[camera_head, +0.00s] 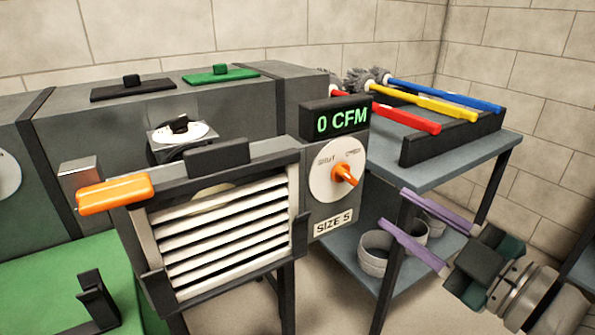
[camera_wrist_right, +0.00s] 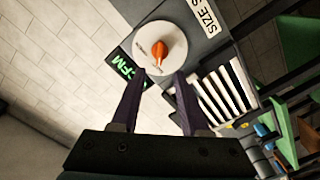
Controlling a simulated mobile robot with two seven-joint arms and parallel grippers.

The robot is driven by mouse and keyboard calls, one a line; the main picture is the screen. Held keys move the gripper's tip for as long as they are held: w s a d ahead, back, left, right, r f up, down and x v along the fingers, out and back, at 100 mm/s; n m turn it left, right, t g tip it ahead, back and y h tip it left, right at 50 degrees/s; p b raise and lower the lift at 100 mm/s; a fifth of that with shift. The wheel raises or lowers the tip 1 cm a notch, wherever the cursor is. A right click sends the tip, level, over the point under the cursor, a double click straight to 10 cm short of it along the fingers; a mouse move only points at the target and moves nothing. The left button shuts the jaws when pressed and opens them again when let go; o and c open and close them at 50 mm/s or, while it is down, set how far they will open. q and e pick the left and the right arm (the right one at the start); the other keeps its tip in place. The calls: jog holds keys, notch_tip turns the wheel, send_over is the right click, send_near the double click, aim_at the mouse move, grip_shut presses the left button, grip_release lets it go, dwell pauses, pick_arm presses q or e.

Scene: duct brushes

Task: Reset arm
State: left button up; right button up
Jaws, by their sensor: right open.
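My right gripper (camera_head: 426,229) is at the lower right in the head view, with its two purple fingers spread apart and nothing between them. It is in front of the blue-grey shelf table and to the right of the duct unit, touching nothing that I can see. In the right wrist view the open fingers (camera_wrist_right: 156,100) point toward the white dial with the orange knob (camera_wrist_right: 160,50). The same dial's orange knob (camera_head: 345,175) shows in the head view, under a display (camera_head: 336,119) reading "0 CFM". My left gripper is not in view.
A louvred grille (camera_head: 225,232) with an orange handle (camera_head: 114,194) is left of the dial. The shelf table (camera_head: 450,166) holds red, yellow and blue-handled brushes behind a dark rail, with grey rings (camera_head: 374,253) below. A green surface (camera_head: 40,290) is at lower left.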

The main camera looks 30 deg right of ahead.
dwell(0.4)
jog(key=s+a+r+m+g+h+p, duration=0.1)
jog(key=s+a+r+m+g+p, duration=0.85)
jog(key=s+r+g+p, duration=0.75)
notch_tip(320, 180, up, 36)
jog(key=a+n+t+p, duration=0.1)
jog(key=t+p, duration=0.1)
jog(key=p, duration=3.7)
jog(key=shift+w+a+f+t, duration=0.2)
jog(key=shift+t, duration=0.1)
jog(key=shift+n, duration=0.25)
